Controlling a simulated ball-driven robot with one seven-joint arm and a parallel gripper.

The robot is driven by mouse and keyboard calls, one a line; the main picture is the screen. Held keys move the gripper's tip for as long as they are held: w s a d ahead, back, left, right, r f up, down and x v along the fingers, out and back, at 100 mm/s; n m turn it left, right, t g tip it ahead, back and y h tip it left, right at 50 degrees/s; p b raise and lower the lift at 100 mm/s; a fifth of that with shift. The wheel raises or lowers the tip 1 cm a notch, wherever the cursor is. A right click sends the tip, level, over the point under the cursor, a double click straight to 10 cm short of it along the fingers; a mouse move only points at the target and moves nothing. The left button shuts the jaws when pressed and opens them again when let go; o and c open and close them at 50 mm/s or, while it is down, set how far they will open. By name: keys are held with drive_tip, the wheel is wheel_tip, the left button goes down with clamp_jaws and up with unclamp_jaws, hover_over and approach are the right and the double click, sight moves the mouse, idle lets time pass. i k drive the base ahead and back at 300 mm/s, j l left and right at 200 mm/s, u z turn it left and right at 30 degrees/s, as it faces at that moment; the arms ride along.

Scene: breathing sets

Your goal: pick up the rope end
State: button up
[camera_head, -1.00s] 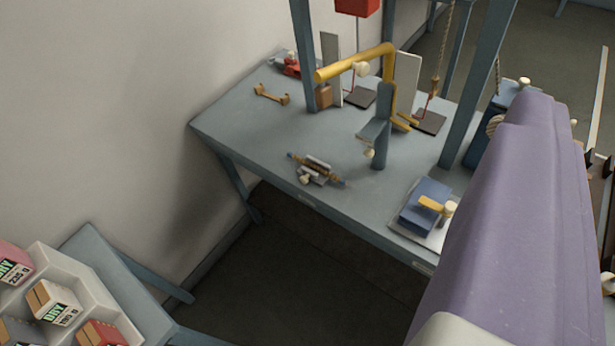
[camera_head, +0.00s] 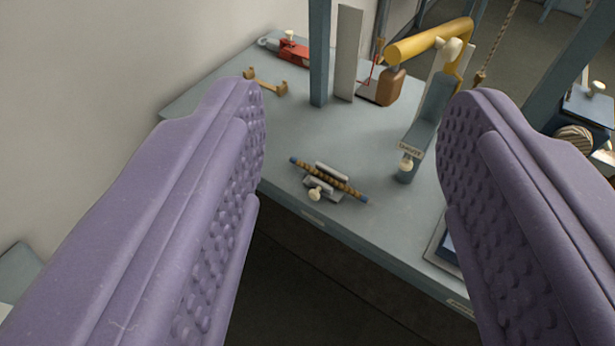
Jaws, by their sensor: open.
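A short brown twisted rope piece (camera_head: 343,185) with blue ends lies across a small grey holder (camera_head: 331,168) near the front edge of the blue-grey table. I take it to be the rope end. A cream knob (camera_head: 315,194) sits at the holder's front. My gripper (camera_head: 355,95) is open and empty, its two purple studded fingers spread wide at the left and right of the picture.
A yellow bar (camera_head: 430,42) on a grey post (camera_head: 430,115) stands behind and right of the rope piece. A blue-grey upright (camera_head: 319,55) and a white panel (camera_head: 348,50) rise farther back. A brass piece (camera_head: 265,85) lies at back left. Bare tabletop surrounds the holder.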

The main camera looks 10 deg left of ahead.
sight(363, 198)
drive_tip(key=i+l+u, duration=0.25)
drive_tip(key=i+u, duration=0.15)
drive_tip(key=i+l+u, duration=0.65)
drive_tip(key=l+u, duration=0.2)
